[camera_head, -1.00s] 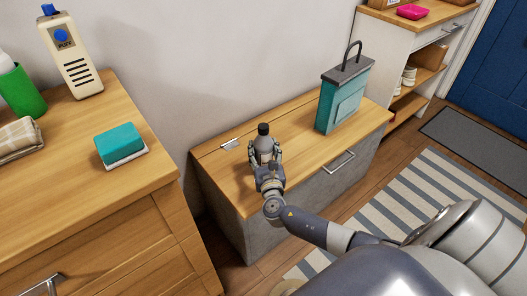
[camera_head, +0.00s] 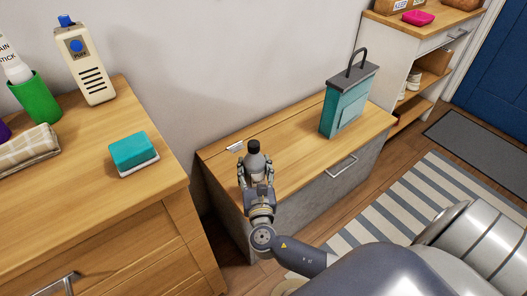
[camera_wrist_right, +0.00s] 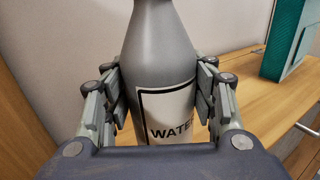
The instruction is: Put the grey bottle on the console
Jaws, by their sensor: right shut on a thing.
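The grey bottle (camera_head: 254,161) has a black cap and is upright in my right gripper (camera_head: 256,176), over the left end of the low wood-topped chest. The right wrist view shows its grey body (camera_wrist_right: 163,55) and a white label reading "WATE…", with the fingers closed on both sides of it. The bottle's base is hidden, so I cannot tell whether it touches the chest top. A taller wooden cabinet (camera_head: 120,215) stands at the left; I cannot tell which piece is the console. My left gripper is not in view.
A teal box with a dark handle (camera_head: 345,101) stands on the low chest (camera_head: 292,154). The left cabinet top holds a teal sponge (camera_head: 134,149), cream bottle (camera_head: 90,75), green cup (camera_head: 37,103) and folded cloth (camera_head: 28,146). Its front right area is clear. A shelf unit (camera_head: 388,58) stands behind.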

